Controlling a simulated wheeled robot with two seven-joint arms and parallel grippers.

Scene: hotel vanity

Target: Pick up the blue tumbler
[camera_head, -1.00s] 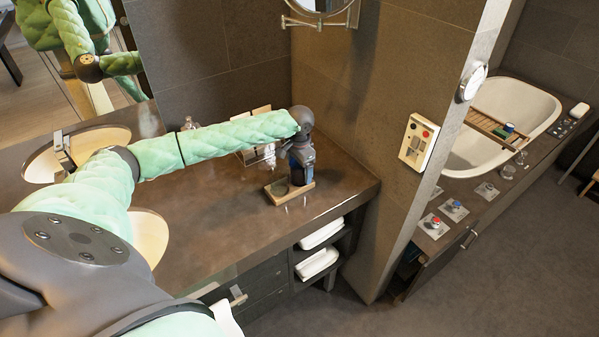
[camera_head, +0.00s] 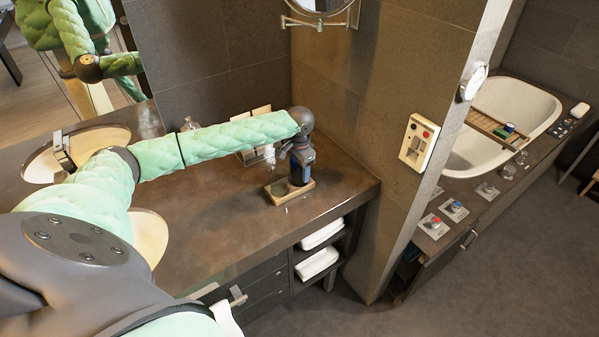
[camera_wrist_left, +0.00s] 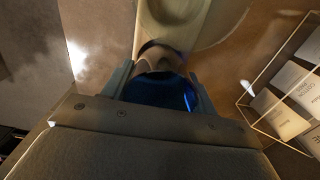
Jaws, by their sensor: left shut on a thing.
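The blue tumbler (camera_wrist_left: 160,92) shows in the left wrist view as a dark blue round shape between the two fingers. My left gripper (camera_head: 299,178) is shut on it, one finger on each side. In the head view the gripper points down over the small wooden tray (camera_head: 274,195) near the right end of the counter. The gripper hides most of the tumbler there, so I cannot tell whether it touches the tray. My right gripper is not in view.
A clear box with white packets (camera_wrist_left: 290,100) stands beside the gripper in the wrist view. The dark counter (camera_head: 225,215) has free room to the left of the tray. A tiled wall (camera_head: 345,150) rises close to the right. Folded white towels (camera_head: 318,263) lie on shelves below.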

